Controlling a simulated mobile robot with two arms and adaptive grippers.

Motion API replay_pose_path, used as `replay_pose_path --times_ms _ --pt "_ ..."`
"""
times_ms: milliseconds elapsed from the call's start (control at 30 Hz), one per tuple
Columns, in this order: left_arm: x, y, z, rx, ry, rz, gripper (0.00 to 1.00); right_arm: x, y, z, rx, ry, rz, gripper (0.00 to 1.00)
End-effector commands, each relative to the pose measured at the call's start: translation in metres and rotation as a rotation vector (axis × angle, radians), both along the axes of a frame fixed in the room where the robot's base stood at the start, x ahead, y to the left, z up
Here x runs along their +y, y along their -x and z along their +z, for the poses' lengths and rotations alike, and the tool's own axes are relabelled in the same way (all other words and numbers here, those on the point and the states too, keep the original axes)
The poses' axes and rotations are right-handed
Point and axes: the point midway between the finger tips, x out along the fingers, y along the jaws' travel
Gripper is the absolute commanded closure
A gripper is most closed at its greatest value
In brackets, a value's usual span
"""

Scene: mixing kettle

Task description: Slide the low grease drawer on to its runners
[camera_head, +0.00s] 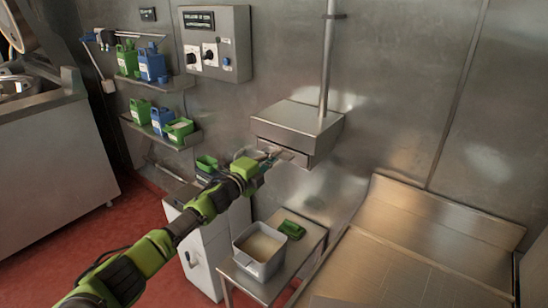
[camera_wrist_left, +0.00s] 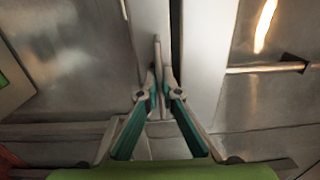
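The steel housing (camera_head: 298,121) is fixed to the wall with a pipe rising from it. The low grease drawer (camera_head: 295,159) shows as a thin metal front at its underside. My left gripper (camera_head: 271,157) is at the left end of that front. In the left wrist view my left gripper (camera_wrist_left: 158,92) has its fingers closed on a thin upright metal tab on the drawer (camera_wrist_left: 150,25). A dark gap runs between the drawer and a pale panel beside it. The runners are hidden, and I cannot tell how far in the drawer sits. My right gripper is not in view.
Below stands a steel table (camera_head: 238,276) with a pale-filled container (camera_head: 260,250) and a green object (camera_head: 292,230). A control box (camera_head: 216,45) and shelves with green and blue jugs (camera_head: 152,66) are left. A wide steel basin (camera_head: 410,250) is right.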

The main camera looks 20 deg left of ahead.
Motion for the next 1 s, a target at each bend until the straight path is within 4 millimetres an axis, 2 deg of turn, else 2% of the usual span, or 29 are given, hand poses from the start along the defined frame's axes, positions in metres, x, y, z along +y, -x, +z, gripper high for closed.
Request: replay_pose_path --times_ms 333,400,433,633,700,733,1000 --pt "-0.0010 -0.0003 0.0035 -0.004 0.003 -0.002 1.00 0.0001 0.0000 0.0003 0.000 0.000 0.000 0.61" --pt "-0.0010 -0.0003 0.0034 -0.004 0.003 -0.002 0.80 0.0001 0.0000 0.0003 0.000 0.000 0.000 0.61" --pt "-0.0010 -0.0004 0.0033 -0.004 0.003 -0.002 0.75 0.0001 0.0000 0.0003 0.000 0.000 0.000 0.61" --pt "-0.0008 -0.0003 0.0022 -0.003 0.001 -0.002 0.75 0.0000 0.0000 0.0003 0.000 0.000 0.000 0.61" --pt "-0.0004 0.0001 -0.0009 0.002 -0.001 0.000 0.60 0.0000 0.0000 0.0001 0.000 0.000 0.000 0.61" --pt "-0.0004 0.0001 -0.0007 0.001 0.000 0.000 0.59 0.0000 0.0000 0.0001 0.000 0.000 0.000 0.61" --pt "-0.0005 0.0000 0.0002 0.000 0.000 -0.001 0.59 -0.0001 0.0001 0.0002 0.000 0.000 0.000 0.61"
